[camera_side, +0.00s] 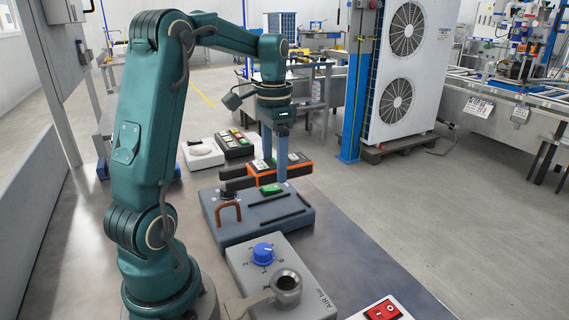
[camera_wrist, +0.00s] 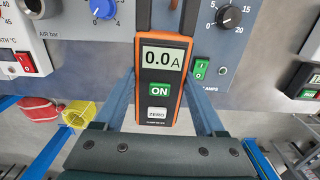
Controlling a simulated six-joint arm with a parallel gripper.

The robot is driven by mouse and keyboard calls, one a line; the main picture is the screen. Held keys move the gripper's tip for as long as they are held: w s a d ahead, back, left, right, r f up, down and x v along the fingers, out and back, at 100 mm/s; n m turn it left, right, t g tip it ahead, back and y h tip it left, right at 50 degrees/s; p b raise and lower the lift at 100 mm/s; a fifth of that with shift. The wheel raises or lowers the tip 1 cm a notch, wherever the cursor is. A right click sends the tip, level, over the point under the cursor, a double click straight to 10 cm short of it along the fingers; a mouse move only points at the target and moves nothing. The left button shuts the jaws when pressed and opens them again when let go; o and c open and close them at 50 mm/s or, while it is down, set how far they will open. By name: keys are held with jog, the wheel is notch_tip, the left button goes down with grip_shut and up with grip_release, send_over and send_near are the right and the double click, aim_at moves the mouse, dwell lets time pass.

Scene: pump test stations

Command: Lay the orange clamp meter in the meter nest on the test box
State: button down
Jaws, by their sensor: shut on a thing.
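My gripper (camera_side: 274,165) is shut on the orange clamp meter (camera_side: 265,176), one finger on each side of its body. The meter lies roughly level, its dark jaw end pointing left in the side view. In the wrist view the meter (camera_wrist: 154,88) shows 0.0 A, with a green ON button and a ZERO button, between the fingers (camera_wrist: 164,85). The blue-grey test box (camera_side: 235,236) is below and nearer the side camera, with two dark rails (camera_side: 283,220) on top, a brown loop and a green switch. The meter seems held above it; the exact gap is unclear.
A grey air box (camera_side: 295,250) with a blue knob and metal port stands in front of the test box. A white unit (camera_side: 203,158) and a dark button unit (camera_side: 234,146) stand behind. A red switch (camera_side: 383,311) is at the bottom right.

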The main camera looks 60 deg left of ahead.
aim_at(271, 211)
jog(key=shift+s+a+r, duration=0.1)
jog(key=shift+a+r, duration=0.05)
jog(key=shift+a, duration=0.35)
jog(key=shift+s+a+f, duration=0.1)
jog(key=shift+a+f, duration=0.05)
jog(key=shift+f, duration=4.75)
grip_release()
